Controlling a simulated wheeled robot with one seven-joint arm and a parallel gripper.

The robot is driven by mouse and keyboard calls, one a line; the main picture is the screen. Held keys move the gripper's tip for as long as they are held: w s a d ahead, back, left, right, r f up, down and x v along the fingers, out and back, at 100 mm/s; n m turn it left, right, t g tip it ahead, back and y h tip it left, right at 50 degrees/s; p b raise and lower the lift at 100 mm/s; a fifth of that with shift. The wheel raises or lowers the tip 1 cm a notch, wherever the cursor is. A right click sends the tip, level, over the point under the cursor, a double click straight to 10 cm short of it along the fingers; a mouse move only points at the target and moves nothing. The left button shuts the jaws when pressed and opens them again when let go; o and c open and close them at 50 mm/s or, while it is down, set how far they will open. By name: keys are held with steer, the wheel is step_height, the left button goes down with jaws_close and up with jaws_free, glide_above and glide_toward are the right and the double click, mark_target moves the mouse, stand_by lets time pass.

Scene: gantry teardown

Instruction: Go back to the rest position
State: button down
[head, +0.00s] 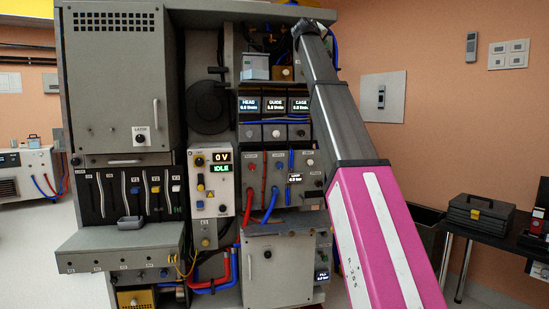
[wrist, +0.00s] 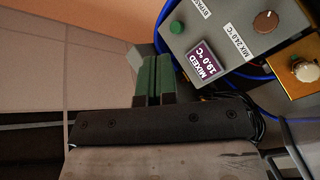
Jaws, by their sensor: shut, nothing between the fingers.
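My gripper (wrist: 154,78) shows in the wrist view with its two green fingers together and nothing between them. Its fingertips are beside a grey control box (wrist: 222,68) that has a green button, a brown knob and a purple display reading MIXED 19.0 °C. I cannot tell whether they touch it. In the head view my arm reaches up across the right side of the tall grey machine (head: 110,75) to its upper right. The gripper itself cannot be made out there.
A brass-coloured box with a pale knob (wrist: 306,70) and blue cables lie beside the control box. Red and blue hoses (head: 270,205) hang on the machine's front. A black toolbox (head: 478,212) stands on a dark table at right. Floor at far left is clear.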

steer(key=w+f+g+y, duration=0.2)
steer(key=f, duration=2.1)
steer(key=w+f+g+y, duration=0.1)
steer(key=f+g+y, duration=0.15)
steer(key=f, duration=1.95)
steer(key=s+d+f+g+y, duration=0.15)
steer(key=s+f, duration=0.25)
steer(key=f, duration=0.9)
steer(key=s+f+g, duration=0.2)
steer(key=s+f, duration=0.2)
steer(key=f, duration=1)
steer(key=s+a+f+m+g+y, duration=0.1)
steer(key=s+f+g+y, duration=0.1)
steer(key=s+f, duration=1.3)
steer(key=s+a+f+m+g+y, duration=0.1)
steer(key=s+f+g, duration=0.4)
steer(key=s+f, duration=1)
steer(key=shift+f+m+y, duration=0.25)
steer(key=shift+m+y, duration=0.25)
steer(key=shift+m, duration=0.1)
steer(key=shift+s, duration=0.1)
